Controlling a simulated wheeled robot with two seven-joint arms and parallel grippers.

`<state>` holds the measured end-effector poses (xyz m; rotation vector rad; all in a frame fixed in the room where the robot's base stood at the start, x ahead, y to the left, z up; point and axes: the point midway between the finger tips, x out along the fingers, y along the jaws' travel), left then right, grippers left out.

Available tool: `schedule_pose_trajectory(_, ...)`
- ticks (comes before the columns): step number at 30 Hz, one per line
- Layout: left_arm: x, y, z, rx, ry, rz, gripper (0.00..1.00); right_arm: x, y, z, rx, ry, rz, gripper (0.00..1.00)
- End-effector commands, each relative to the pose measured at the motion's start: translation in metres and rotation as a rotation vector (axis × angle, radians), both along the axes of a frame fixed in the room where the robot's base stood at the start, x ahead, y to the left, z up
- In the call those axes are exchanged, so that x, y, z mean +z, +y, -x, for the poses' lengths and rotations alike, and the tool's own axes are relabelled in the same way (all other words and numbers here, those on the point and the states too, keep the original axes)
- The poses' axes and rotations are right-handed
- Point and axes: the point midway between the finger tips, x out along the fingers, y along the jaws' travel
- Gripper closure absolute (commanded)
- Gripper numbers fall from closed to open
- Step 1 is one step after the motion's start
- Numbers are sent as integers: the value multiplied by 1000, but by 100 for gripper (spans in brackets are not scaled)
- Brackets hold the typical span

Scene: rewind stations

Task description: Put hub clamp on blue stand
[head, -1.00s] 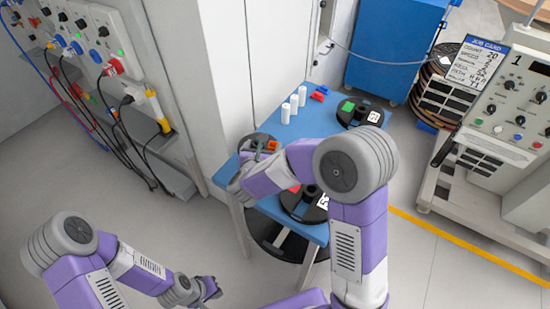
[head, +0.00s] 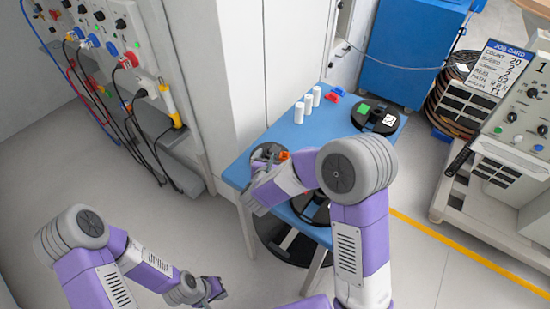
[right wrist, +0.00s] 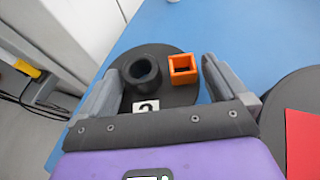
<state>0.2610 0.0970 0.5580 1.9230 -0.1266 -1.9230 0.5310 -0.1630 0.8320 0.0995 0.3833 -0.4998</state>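An orange square, hollow block (right wrist: 183,68), which I take for the hub clamp, sits on a black disc (right wrist: 180,96) beside a black round hub (right wrist: 141,71). The orange block also shows in the head view (head: 284,156). The disc lies on a blue-topped table (head: 290,135), perhaps the blue stand. My right gripper (right wrist: 158,80) is open, its fingers apart on either side of the hub and block; nothing is gripped. In the head view my right arm partly covers the disc. My left gripper (head: 215,289) hangs low over the floor, too small to read.
White cylinders (head: 308,104), a red part (head: 334,95) and a reel with a green patch (head: 376,117) stand toward the table's back. A wall panel with cables (head: 120,50) is at left; a blue cabinet (head: 415,50) and a console (head: 515,125) are at right.

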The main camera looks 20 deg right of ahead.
Motion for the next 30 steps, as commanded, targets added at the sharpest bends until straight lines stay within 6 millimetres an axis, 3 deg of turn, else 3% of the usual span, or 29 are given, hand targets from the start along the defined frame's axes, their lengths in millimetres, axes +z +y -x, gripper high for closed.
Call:
schedule_pose_trajectory(8, 6, 0, 0, 0, 0, 0, 100, 5, 0, 0, 0, 0, 0, 0)
schedule_pose_trajectory(21, 25, 0, 0, 0, 0, 0, 100, 40, 41, 72, 4, -1, 1, 0)
schedule_pose_trajectory(30, 29, 0, 0, 0, 0, 0, 100, 49, 54, 97, 0, 0, 0, 0)
